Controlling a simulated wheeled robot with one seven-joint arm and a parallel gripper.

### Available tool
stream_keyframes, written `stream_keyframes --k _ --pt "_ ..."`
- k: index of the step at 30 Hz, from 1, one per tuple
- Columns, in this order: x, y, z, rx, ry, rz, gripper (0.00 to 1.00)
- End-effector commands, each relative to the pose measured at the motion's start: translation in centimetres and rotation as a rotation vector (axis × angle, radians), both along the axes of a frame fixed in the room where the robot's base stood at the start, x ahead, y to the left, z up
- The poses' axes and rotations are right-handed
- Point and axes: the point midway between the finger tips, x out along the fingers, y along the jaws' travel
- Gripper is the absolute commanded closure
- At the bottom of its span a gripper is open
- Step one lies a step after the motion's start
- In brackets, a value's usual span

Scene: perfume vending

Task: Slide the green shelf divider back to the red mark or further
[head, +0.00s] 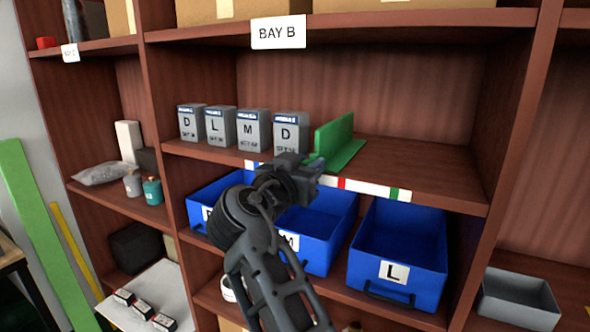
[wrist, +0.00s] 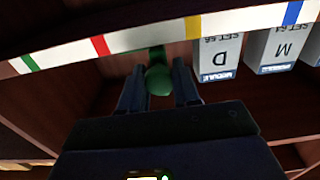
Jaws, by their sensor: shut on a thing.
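The green shelf divider (head: 333,137) stands upright on the Bay B shelf, just right of a row of grey boxes, with its flat green base reaching right. My gripper (head: 316,168) is at the shelf's front edge. In the wrist view its two fingers are shut on the divider's round green front knob (wrist: 158,80). The white edge strip carries a red mark (head: 341,183), also in the wrist view (wrist: 100,46). In that view the divider's front lies between the red mark and the yellow mark (wrist: 192,25). In the head view my gripper hides the yellow mark.
Several grey lettered boxes stand left of the divider; the nearest is a D box (head: 290,131). The shelf right of the divider is bare up to the bay wall. A green mark (head: 394,194) lies right of the red one. Blue bins (head: 398,245) sit below.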

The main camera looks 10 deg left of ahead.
Motion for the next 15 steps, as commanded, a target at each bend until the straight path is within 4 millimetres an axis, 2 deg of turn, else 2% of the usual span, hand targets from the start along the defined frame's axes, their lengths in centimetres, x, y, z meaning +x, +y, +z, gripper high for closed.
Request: stream_keyframes --k 1,9,15 --pt "-0.4 -1.3 -0.4 0.004 -0.001 -0.004 1.0" --pt "-3.0 -8.2 -0.2 0.002 0.0 -0.005 1.0" --pt "-4.4 -12.1 -0.1 0.002 0.0 -0.003 1.0"
